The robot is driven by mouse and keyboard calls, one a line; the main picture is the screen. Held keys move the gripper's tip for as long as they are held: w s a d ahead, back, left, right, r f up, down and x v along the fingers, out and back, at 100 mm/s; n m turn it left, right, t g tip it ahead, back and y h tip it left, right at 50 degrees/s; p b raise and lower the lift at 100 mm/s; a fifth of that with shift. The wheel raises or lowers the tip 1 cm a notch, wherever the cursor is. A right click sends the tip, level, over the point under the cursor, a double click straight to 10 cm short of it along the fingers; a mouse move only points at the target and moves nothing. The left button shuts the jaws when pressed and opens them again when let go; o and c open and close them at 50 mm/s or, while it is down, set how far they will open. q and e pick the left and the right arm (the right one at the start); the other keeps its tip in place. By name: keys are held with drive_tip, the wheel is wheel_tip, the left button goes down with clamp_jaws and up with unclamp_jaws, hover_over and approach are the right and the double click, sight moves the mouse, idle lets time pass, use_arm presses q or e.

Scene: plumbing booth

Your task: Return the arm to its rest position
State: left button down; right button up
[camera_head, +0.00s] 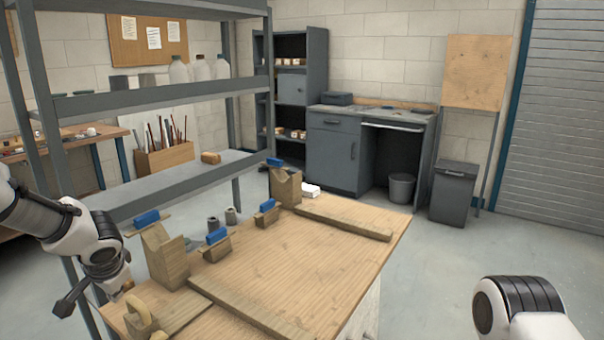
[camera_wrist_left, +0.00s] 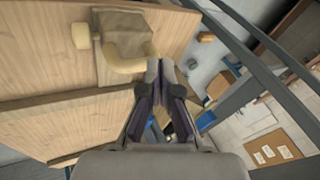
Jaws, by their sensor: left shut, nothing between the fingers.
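My left arm (camera_head: 105,255) comes in from the left, over the left edge of the wooden workbench. My left gripper (camera_head: 62,308) hangs beside the bench's near left corner. In the left wrist view the fingers (camera_wrist_left: 160,68) are together with nothing between them. A tan curved piece (camera_wrist_left: 125,62) on a wooden board lies just beyond the fingertips; whether they touch cannot be told. It also shows in the head view (camera_head: 138,310). Part of my right arm (camera_head: 520,305) shows at the lower right; its gripper is out of the picture.
The workbench (camera_head: 290,265) holds wooden blocks with blue tops (camera_head: 217,236) and long wooden strips. A grey metal shelf rack (camera_head: 160,92) stands close behind my left arm. Open floor (camera_head: 465,245) lies to the right of the bench.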

use_arm(q)
drive_tip(key=s+d+f+g+h+p, duration=0.1)
drive_tip(key=s+d+f+g+p, duration=0.2)
drive_tip(key=s+f, duration=0.65)
drive_tip(key=s+d+f+g+h, duration=0.1)
drive_tip(key=s+d+f+g, duration=0.2)
drive_tip(key=s+d+f, duration=0.6)
drive_tip(key=s+d+f+n+g+h+p, duration=0.1)
drive_tip(key=s+d+f+n, duration=0.15)
drive_tip(key=s+f, duration=0.45)
drive_tip(key=s+d+f+n+h+p, duration=0.15)
drive_tip(key=s+d, duration=0.25)
drive_tip(key=s, duration=0.8)
drive_tip(key=w+t, duration=0.1)
drive_tip(key=w+a, duration=0.1)
drive_tip(key=w, duration=0.1)
drive_tip(key=w+a+t, duration=0.1)
drive_tip(key=shift+w+f+t+y, duration=0.3)
drive_tip(key=shift+f+y, duration=0.05)
drive_tip(key=shift+f, duration=0.05)
